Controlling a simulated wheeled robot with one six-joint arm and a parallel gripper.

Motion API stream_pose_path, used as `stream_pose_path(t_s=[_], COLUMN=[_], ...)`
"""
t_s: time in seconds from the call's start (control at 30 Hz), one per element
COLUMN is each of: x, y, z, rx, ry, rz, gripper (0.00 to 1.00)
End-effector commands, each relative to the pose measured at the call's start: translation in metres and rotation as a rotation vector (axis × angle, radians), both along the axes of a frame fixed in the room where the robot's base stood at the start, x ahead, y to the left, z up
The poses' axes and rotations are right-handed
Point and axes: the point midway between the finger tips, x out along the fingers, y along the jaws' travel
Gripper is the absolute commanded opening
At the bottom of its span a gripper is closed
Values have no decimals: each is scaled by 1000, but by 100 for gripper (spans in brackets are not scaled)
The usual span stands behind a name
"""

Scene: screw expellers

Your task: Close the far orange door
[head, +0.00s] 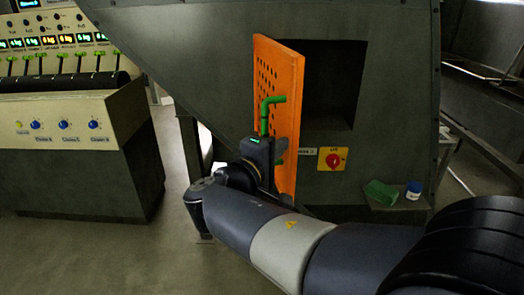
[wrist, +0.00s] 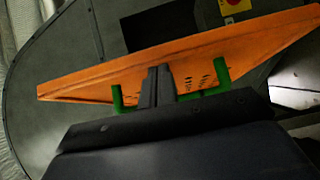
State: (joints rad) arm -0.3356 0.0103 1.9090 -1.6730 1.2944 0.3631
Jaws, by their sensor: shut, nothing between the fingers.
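The orange door (head: 284,75) is a perforated panel that stands open, swung out from the left side of a dark square opening (head: 336,84) in the grey machine. A green handle (head: 266,113) is on its left face. In the wrist view the door (wrist: 90,82) crosses the picture on a slant, with the handle's ends (wrist: 222,78) showing at either side of my fingers. My gripper (head: 277,163) is at the lower part of the door, on the handle side. In the wrist view its fingers (wrist: 158,80) are together and empty, against or close to the door; contact is unclear.
A red switch on a yellow plate (head: 332,159) is right of the door. A green block (head: 381,192) and a small blue-and-white jar (head: 414,190) sit on a ledge at the right. A control console (head: 70,150) stands at the left, with bare floor in front.

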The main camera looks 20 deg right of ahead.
Motion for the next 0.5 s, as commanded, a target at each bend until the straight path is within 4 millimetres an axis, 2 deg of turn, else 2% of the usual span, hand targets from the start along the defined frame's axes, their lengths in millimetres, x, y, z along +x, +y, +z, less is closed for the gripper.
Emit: stream_pose_path(t_s=[0.23, 0.5], x=[-10, -11], y=[-53, -116], z=[-4, -5], rx=[2, 1], ry=[-2, -3], rz=[-6, -7], gripper=[0, 0])
